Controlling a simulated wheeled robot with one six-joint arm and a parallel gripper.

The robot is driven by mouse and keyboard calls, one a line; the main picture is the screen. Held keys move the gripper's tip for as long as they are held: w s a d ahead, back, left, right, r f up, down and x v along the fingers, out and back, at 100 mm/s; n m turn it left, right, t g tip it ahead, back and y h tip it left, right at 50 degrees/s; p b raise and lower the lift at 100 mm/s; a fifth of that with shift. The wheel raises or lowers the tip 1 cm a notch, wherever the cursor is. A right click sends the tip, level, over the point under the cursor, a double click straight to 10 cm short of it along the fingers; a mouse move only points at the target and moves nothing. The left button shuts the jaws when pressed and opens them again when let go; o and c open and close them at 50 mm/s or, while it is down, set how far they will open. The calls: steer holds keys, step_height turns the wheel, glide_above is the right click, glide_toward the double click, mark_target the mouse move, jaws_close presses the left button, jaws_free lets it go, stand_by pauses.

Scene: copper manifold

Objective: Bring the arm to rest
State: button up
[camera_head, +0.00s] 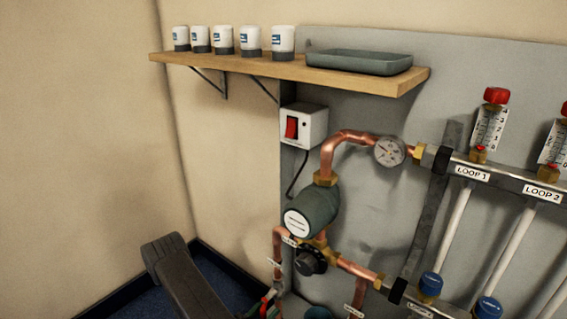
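A dark grey jointed part of my arm shows at the lower left of the head view, in front of the wall corner and the blue floor. It is cut off by the bottom edge of the picture. I cannot make out any gripper fingers, so my gripper is not in view. The arm part is left of the copper pipework (327,160), with a gap of wall and floor seen between them at its upper end.
A wooden shelf (270,69) holds several white-and-grey cylinders (283,40) and a grey tray (358,62). Below are a red switch box (303,126), green pump (312,209), gauge (389,151) and manifold (510,181). The left wall (80,130) is bare.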

steer(key=shift+a, duration=0.1)
steer(key=shift+s+a+f+p, duration=0.1)
steer(key=shift+s+a+p, duration=0.25)
steer(key=shift+s, duration=0.05)
steer(key=s+a+p, duration=0.3)
steer(key=s+a, duration=0.5)
steer(key=shift+w+d+r+m+g+h+b, duration=0.15)
steer(key=shift+w+d+m+g+b, duration=0.3)
steer(key=shift+w+d, duration=1.1)
steer(key=shift+w+d+m+g+h+b, duration=0.15)
steer(key=shift+w+d+m+b, duration=0.55)
steer(key=shift+w+d, duration=0.8)
steer(key=shift+w+d+r+m+g+h+b, duration=0.1)
steer(key=shift+w+d+m+g+b, duration=0.35)
steer(key=shift+w+d, duration=1.1)
steer(key=shift+w+a, duration=0.3)
steer(key=shift+a, duration=0.05)
steer(key=shift+s, duration=0.1)
